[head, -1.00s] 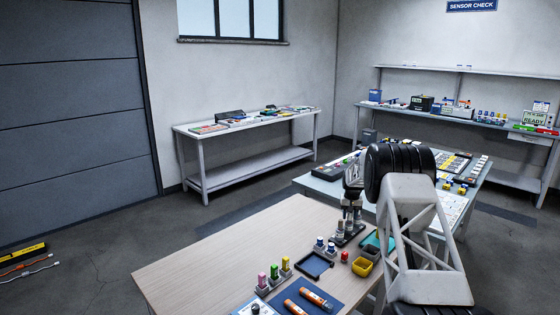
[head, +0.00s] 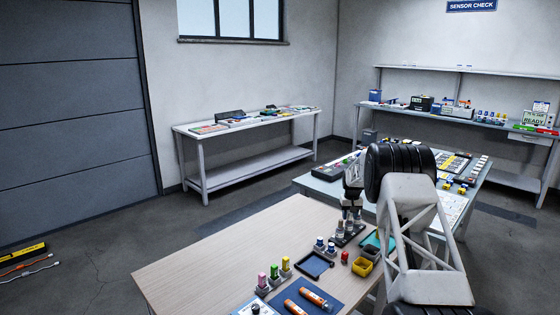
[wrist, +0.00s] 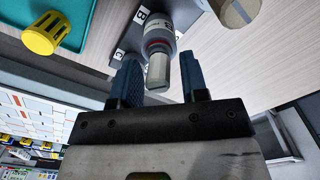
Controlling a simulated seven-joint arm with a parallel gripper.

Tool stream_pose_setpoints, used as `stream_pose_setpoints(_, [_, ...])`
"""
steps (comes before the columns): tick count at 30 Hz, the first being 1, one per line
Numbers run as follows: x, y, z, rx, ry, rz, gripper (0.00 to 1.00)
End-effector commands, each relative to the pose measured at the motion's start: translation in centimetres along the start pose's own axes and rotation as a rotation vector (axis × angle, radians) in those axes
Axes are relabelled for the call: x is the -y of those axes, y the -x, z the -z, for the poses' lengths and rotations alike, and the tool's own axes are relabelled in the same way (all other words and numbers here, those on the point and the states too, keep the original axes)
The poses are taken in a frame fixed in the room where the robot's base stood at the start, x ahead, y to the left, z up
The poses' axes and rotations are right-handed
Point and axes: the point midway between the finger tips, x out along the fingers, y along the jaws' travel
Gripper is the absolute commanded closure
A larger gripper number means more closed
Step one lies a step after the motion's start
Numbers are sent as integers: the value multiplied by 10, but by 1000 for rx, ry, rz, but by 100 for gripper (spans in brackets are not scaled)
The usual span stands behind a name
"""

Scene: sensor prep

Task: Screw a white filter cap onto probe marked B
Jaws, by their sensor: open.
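In the wrist view a grey probe (wrist: 160,38) with a dark red band and a pale narrow end stands by the label B (wrist: 141,15) on a dark rack (wrist: 125,32). My open gripper (wrist: 158,62) has one blue finger on each side of its pale end; contact cannot be told. A label C is beside the left finger. A cream-white round piece (wrist: 238,12) is cut off at the top; I cannot tell whether it is a filter cap. In the head view my gripper (head: 350,212) is over the rack (head: 348,239), partly hiding the probes.
A yellow slotted cap (wrist: 45,33) lies on the teal tray (wrist: 92,18). Orange tubes (head: 316,298) lie in front. The table's left is clear.

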Motion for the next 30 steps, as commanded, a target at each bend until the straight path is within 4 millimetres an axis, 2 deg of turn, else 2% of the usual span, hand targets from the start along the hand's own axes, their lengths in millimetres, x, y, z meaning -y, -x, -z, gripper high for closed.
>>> stream_pose_setpoints(1, [0,0,0,0,0,0,61])
stream_pose_setpoints(6, [0,0,0,0,0,0,87])
stream_pose_setpoints(30, [1,0,0,0,-20,0,88])
